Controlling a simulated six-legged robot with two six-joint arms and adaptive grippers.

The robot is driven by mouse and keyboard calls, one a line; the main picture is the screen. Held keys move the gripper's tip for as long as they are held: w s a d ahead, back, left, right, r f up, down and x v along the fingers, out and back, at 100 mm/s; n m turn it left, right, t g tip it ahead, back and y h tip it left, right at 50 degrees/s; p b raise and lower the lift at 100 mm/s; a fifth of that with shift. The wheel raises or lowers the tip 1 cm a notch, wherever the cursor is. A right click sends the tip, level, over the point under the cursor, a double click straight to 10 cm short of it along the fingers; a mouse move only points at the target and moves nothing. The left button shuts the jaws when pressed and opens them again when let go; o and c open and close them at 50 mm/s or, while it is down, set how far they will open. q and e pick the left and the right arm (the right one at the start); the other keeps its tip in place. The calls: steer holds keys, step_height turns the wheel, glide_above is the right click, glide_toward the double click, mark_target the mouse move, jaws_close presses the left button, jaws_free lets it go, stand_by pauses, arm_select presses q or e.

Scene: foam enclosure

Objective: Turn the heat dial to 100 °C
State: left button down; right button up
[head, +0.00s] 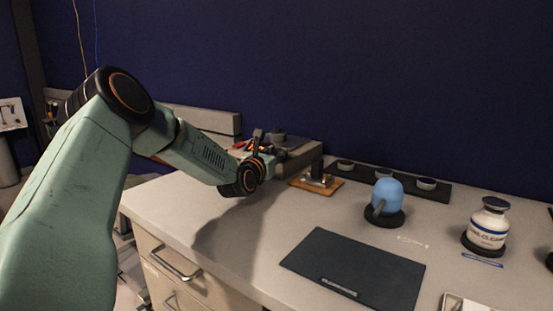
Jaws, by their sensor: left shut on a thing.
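My left arm comes in from the left, and its gripper (257,142) is at the front left of a low grey bench unit (297,153) at the back of the bench. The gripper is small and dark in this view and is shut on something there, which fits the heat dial. The wrist and fingers cover the dial, so its marks and setting cannot be read. My right gripper is not in view.
A wooden board with a metal piece (317,180) lies right of the gripper. A blue rounded object (387,196), a dark mat (355,266) and a white bottle (489,224) stand farther right. A dark tray (400,180) holds small dishes. The bench's front left is clear.

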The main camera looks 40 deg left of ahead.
arm_select(q)
steer(key=shift+h, duration=0.3)
steer(key=c, duration=1)
jaws_free()
steer(key=shift+w+d+r+n+y+p, duration=0.15)
steer(key=shift+n+y+p, duration=0.25)
steer(key=shift+y+p, duration=0.45)
steer(key=n+g+y+p, duration=0.2)
steer(key=y, duration=0.1)
steer(key=shift+d+p, duration=0.2)
steer(key=shift+p, duration=0.15)
steer(key=shift+w+d+n+g+y+p, duration=0.1)
steer(key=shift+w+n+g+y+p, duration=0.05)
steer(key=shift+n+g+y+p, duration=0.6)
steer(key=shift+w+d+n+g+y+p, duration=0.1)
steer(key=shift+n+g+y+p, duration=0.3)
steer(key=shift+n+g+y, duration=0.5)
steer(key=shift+w+d+n+g+y+p, duration=0.15)
steer(key=shift+n+g+y+p, duration=0.25)
steer(key=shift+n+g+y, duration=0.35)
steer(key=shift+v, duration=3.8)
